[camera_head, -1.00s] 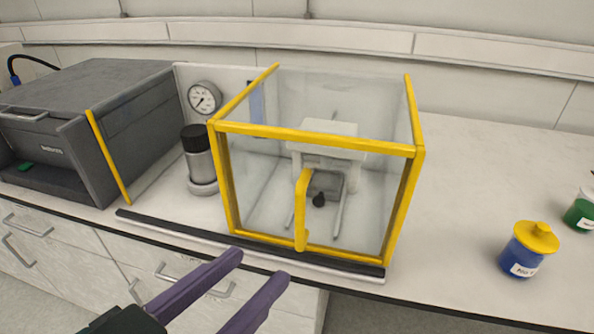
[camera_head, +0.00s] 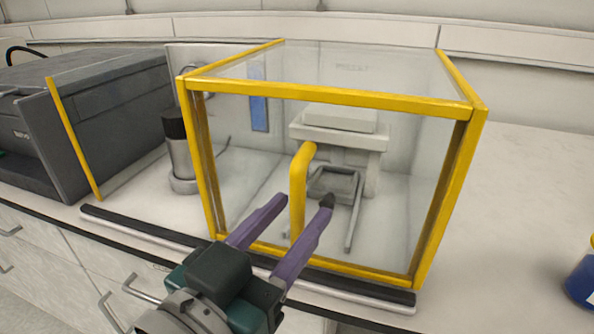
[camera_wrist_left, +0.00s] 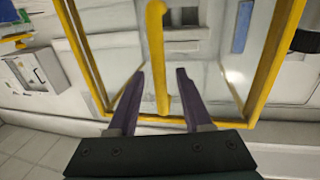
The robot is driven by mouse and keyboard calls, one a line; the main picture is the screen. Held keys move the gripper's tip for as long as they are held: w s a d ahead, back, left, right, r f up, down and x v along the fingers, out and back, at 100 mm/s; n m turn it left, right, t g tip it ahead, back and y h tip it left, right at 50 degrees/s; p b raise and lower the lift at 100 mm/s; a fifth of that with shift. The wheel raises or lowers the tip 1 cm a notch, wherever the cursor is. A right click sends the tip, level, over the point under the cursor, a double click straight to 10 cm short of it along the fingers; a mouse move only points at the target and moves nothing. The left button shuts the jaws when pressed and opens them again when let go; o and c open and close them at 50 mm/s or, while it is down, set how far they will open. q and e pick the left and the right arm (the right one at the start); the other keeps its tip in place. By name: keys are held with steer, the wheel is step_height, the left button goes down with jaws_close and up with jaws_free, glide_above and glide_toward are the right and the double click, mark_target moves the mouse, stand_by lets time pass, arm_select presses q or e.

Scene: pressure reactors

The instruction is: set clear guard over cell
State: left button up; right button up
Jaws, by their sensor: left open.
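The clear guard (camera_head: 330,97) is a see-through box with yellow edges, standing on the bench. Its yellow upright handle (camera_head: 298,190) is on the front panel. Through the panels I see a white stand (camera_head: 340,140) with a grey frame at its foot; I cannot tell for certain whether this is the cell. My left gripper (camera_head: 306,199) is open in front of the guard, with its purple fingers on either side of the handle. The left wrist view shows the handle (camera_wrist_left: 157,60) between the open fingers (camera_wrist_left: 159,90), with gaps on both sides. My right gripper is not in view.
A black rail (camera_head: 140,227) runs along the bench's front edge. A dark grey machine (camera_head: 105,110) stands at the left, beside a black-capped metal cylinder (camera_head: 180,155). A blue jar (camera_head: 582,278) is at the right edge.

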arm_select(q)
steer(key=shift+w+d, duration=0.3)
steer(key=shift+w, duration=0.25)
jaws_close()
stand_by(1.1)
